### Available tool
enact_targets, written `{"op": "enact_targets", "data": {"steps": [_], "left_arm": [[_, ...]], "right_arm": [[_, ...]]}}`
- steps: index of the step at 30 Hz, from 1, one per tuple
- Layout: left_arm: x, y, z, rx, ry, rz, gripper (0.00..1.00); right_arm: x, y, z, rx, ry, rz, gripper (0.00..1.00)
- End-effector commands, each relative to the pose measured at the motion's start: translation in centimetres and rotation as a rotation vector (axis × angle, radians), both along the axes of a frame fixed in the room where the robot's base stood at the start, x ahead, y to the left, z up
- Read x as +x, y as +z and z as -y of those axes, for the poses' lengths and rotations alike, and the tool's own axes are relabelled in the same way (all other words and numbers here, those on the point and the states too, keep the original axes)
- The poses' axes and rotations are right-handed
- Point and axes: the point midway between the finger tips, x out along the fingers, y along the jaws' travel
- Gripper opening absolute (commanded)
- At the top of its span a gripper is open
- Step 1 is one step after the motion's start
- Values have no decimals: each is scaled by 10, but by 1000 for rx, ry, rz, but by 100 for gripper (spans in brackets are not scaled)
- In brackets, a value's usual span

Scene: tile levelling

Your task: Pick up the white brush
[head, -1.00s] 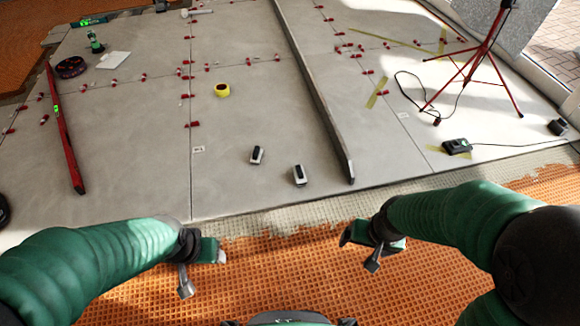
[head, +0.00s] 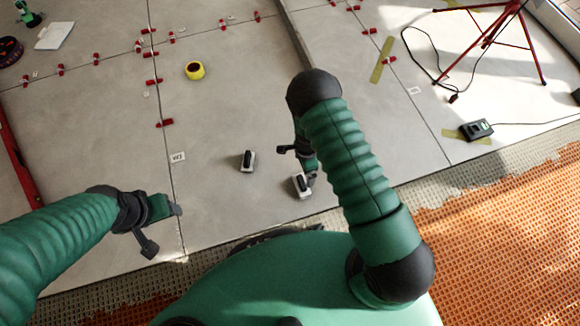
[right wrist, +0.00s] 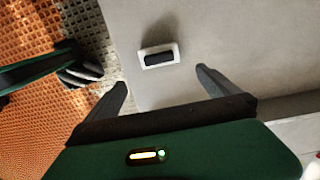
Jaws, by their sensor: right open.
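Two small white blocks with black tops, which look like brushes, lie on the grey tiles. The nearer white brush (head: 301,187) is beside and partly behind my right gripper (head: 298,164); the other brush (head: 248,160) lies to its left. The right wrist view shows one white brush (right wrist: 159,58) flat on the tile, just beyond and between the spread fingers of my right gripper (right wrist: 162,80). These fingers are open and empty. My left gripper (head: 165,229) is open and empty at the lower left, over the tile edge.
A yellow tape roll (head: 195,70) and red levelling clips (head: 165,123) are farther back. A long bar (head: 290,35) runs behind my right arm. A red tripod (head: 490,35), cable and black box (head: 475,130) are at right. Orange matting (head: 500,225) borders the tiles.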

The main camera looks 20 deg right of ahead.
Motion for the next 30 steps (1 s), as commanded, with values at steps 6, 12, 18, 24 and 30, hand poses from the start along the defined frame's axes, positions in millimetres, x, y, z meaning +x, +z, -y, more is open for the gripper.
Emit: {"op": "enact_targets", "data": {"steps": [6,12,18,24,30], "left_arm": [[0,-25,0,0,0,0,65],[-1,-56,0,0,0,0,65],[-1,-69,0,0,0,0,65],[-1,-93,0,0,0,1,65],[-1,-118,0,0,0,0,65]], "right_arm": [[-2,-42,0,-3,-13,-3,100],[-1,-96,0,-1,-10,-4,100],[-1,-121,-1,-1,-10,-3,100],[-3,-147,-3,-1,-9,-3,100],[-4,-175,-5,-1,-8,-2,100]]}}
